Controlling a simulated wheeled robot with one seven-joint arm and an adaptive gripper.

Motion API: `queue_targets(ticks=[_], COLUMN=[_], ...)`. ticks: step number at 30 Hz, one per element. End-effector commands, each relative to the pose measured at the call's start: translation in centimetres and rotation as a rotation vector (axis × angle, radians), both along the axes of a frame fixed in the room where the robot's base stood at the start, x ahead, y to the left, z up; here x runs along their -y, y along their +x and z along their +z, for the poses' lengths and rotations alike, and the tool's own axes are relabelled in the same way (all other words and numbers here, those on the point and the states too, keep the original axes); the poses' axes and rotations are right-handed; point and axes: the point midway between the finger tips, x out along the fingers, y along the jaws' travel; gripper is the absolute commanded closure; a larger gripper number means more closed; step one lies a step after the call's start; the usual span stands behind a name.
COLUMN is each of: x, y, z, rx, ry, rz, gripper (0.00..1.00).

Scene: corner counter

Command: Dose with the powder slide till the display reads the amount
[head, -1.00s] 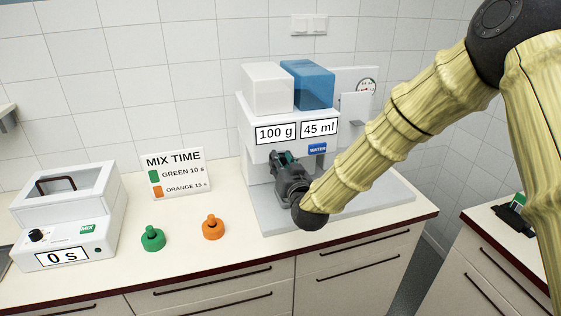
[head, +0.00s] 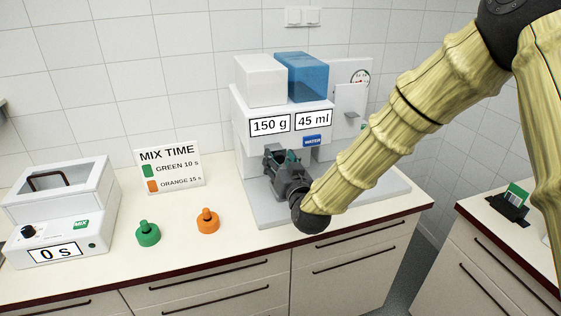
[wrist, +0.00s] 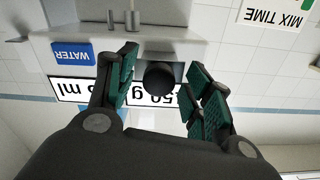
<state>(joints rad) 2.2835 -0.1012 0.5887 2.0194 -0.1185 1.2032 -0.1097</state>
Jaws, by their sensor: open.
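The white dosing machine (head: 240,118) stands against the wall, with a white powder box (head: 260,82) and a blue water box (head: 303,82) on top. Its left display (head: 270,125) reads 150 g and its right display (head: 313,121) reads 45 ml. My gripper (head: 281,158) is in front of the machine, below the displays. In the wrist view, which is upside down, a dark round knob (wrist: 160,77) is between the open fingers of my gripper (wrist: 164,68). Whether either finger touches it is unclear. The rest of the slide is hidden.
A MIX TIME sign (head: 168,167) reads green 10 s, orange 15 s. Green (head: 147,234) and orange (head: 208,221) knobbed pieces stand on the counter. The mixer (head: 60,215) at left reads 0 s. A gauge panel (head: 350,105) is right of the machine.

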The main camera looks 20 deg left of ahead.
Motion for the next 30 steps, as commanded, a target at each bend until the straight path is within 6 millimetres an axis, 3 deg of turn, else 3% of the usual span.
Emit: queue_targets(ticks=[7,22,30], x=[1.1,5.8,6.8], y=[-1.4,-8.4,-9.8], z=[0.1,0.0,0.0], rx=[-0.001,-0.001,0.0], ry=[-0.001,-0.001,0.0], rz=[-0.001,-0.001,-0.001], gripper=[0.49,0.49,0.49])
